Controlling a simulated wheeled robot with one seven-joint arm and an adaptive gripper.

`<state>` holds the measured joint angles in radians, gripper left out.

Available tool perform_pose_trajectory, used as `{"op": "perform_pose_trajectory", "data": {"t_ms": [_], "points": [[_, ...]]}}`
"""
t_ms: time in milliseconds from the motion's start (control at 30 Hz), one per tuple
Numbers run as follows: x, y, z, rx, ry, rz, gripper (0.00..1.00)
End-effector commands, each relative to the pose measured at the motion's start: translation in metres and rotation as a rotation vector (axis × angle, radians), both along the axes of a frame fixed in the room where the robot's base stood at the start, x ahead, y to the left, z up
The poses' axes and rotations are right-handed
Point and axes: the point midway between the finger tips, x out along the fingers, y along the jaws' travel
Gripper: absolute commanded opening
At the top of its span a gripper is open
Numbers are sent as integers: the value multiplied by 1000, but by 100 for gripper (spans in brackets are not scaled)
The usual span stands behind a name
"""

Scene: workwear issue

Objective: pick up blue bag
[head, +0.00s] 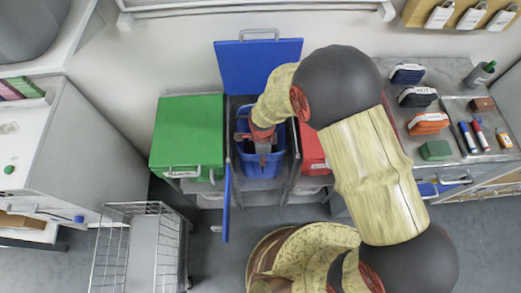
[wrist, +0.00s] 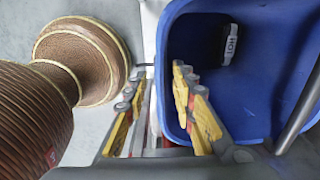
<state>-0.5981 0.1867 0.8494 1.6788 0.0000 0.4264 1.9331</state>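The blue bag (head: 262,170) looks like an open, stiff-sided bin. It stands in the middle bay of a dark frame in the head view. In the wrist view the blue bag (wrist: 262,120) fills the right side, its mouth open upward. My gripper (head: 262,153) reaches down over the bag from above. In the wrist view my gripper (wrist: 158,100) has its yellow fingers apart. One finger is outside the bag's left wall, the other overlaps its mouth. Contact with the wall cannot be told.
A raised blue lid (head: 258,68) stands behind the bag, and a blue door (head: 227,205) hangs open in front. A green lid (head: 187,135) is to the left, a red one (head: 312,148) to the right. A wire cart (head: 140,245) stands front left.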

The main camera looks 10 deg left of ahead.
Motion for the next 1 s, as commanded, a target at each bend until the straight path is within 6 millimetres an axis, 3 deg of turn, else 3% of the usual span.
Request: {"op": "perform_pose_trajectory", "data": {"t_ms": [733,1000], "points": [[0,0,-5,0,0,0,26],[0,0,-5,0,0,0,12]]}}
